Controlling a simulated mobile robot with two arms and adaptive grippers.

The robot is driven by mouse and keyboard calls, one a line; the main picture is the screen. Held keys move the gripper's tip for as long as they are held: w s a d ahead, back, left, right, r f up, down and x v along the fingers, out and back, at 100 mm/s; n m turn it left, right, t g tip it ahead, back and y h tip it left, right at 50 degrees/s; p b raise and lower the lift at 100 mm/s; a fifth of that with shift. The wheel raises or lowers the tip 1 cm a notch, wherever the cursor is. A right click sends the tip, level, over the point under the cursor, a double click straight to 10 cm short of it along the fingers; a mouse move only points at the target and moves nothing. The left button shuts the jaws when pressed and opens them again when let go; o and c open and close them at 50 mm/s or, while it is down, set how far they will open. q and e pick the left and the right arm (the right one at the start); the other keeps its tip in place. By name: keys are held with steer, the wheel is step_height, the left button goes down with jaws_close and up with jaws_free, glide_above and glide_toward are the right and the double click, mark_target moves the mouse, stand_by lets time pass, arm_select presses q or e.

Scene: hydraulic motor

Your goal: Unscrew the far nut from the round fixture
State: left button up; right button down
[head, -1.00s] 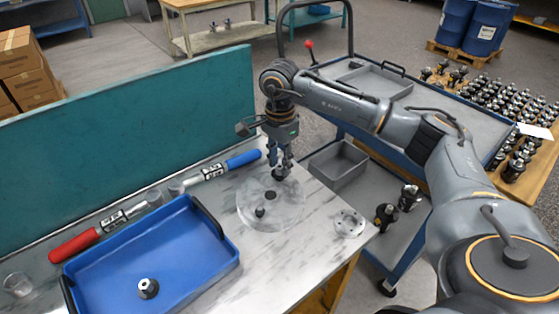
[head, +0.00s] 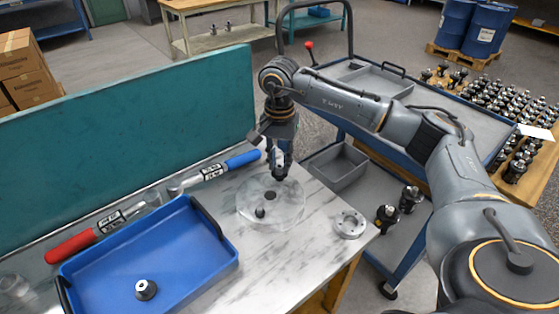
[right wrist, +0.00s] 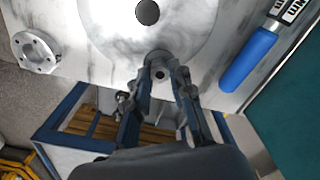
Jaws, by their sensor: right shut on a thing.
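The round fixture (head: 252,190) is a pale, translucent disc lying on the marbled bench top; it fills the top of the right wrist view (right wrist: 190,30). The far nut (right wrist: 159,71) is a small dark piece with a hole in its top, at the disc's edge. My right gripper (head: 279,172) points down over the far side of the disc. Its fingers (right wrist: 161,80) are shut around the nut, which they mostly hide in the head view. Two other dark round spots, one at the disc's middle (head: 271,196) and one nearer piece (head: 260,212), show there. My left gripper is out of view.
A blue tray (head: 190,262) holds one dark nut with a pale top (head: 146,290). Behind it lie a red-handled wrench (head: 72,246) and a blue-handled wrench (head: 242,160). A metal flange ring (head: 349,223) lies right of the disc. A teal panel (head: 130,140) walls the bench's back.

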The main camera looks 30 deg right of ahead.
steer(key=n, duration=0.2)
steer(key=shift+n+b, duration=0.3)
steer(key=shift+n, duration=1)
steer(key=c, duration=1.4)
jaws_free()
steer(key=shift+c, duration=0.2)
